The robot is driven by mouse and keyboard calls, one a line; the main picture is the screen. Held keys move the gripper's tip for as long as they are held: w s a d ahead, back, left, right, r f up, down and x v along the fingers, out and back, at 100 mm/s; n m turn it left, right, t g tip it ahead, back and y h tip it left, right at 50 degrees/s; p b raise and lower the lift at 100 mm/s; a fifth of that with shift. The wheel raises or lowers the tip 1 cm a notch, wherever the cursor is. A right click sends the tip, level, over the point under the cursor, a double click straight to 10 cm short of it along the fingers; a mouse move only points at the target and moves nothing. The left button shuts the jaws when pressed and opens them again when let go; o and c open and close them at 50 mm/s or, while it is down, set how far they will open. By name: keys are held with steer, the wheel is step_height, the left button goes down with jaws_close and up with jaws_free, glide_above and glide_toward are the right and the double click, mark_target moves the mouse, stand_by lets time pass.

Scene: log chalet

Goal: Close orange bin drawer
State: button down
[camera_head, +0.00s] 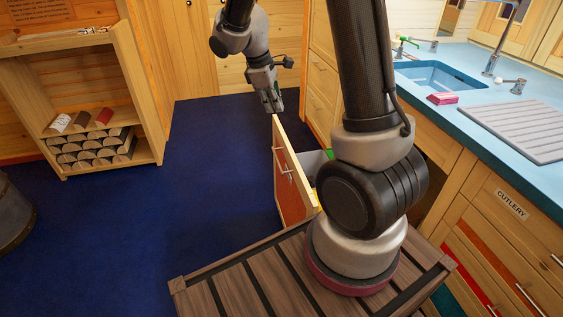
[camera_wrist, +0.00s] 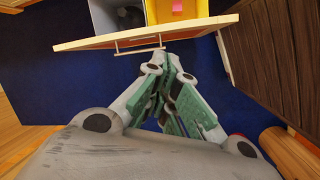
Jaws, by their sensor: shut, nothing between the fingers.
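The bin drawer (camera_head: 291,199), with an orange front panel in a pale wood frame, stands pulled out from the counter, left of my arm's base. Its bar handle (camera_head: 282,163) faces the open floor. In the wrist view the pale front panel (camera_wrist: 200,29) crosses the top, seen from above, with the handle (camera_wrist: 139,46) below it. My gripper (camera_head: 273,105) is shut and empty by the panel's far upper corner. In the wrist view its fingertips (camera_wrist: 172,62) lie on the handle's side of the panel, near the handle's right end; I cannot tell whether they touch it.
A grey bin (camera_wrist: 115,14) and a yellow bin (camera_wrist: 178,8) sit inside the drawer. A blue counter (camera_head: 455,90) with a sink and a cutlery drawer (camera_head: 510,203) stands at right. A log shelf (camera_head: 98,100) stands at left. Blue floor (camera_head: 205,170) between is clear.

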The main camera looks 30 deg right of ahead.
steer(key=w+a+f+n+g+h, duration=0.1)
steer(key=w+f+n, duration=0.1)
steer(key=f, duration=0.6)
steer(key=w+a+f+n, duration=0.1)
steer(key=w+f+n, duration=0.2)
steer(key=f, duration=0.5)
steer(key=s+d+f, duration=0.2)
steer(key=d+f, duration=0.5)
steer(key=f, duration=0.3)
steer(key=shift+s+d, duration=0.15)
steer(key=shift+d, duration=0.05)
